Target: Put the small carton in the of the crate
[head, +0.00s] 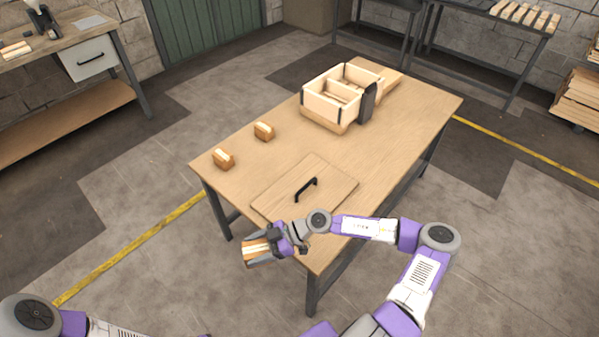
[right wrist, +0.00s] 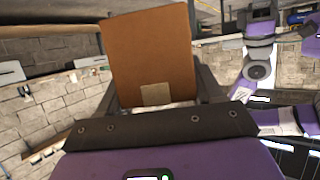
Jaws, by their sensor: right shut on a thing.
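My right gripper (head: 272,245) is shut on a small brown carton (head: 257,250) with a pale stripe. It holds the carton in the air, off the near left side of the table. In the right wrist view the carton (right wrist: 150,60) stands up between the fingers, with a tan patch at its lower edge. The wooden crate (head: 325,108) stands towards the far end of the table, open at the top, with dividers inside. Its compartment floors are mostly hidden. My left gripper is out of view; only part of the left arm shows at bottom left.
Two similar small cartons (head: 223,159) (head: 264,131) sit at the table's left edge. A flat wooden lid (head: 280,194) with a black handle (head: 306,188) lies on the near part of the table (head: 400,140). A dark upright piece (head: 368,102) stands against the crate's right side.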

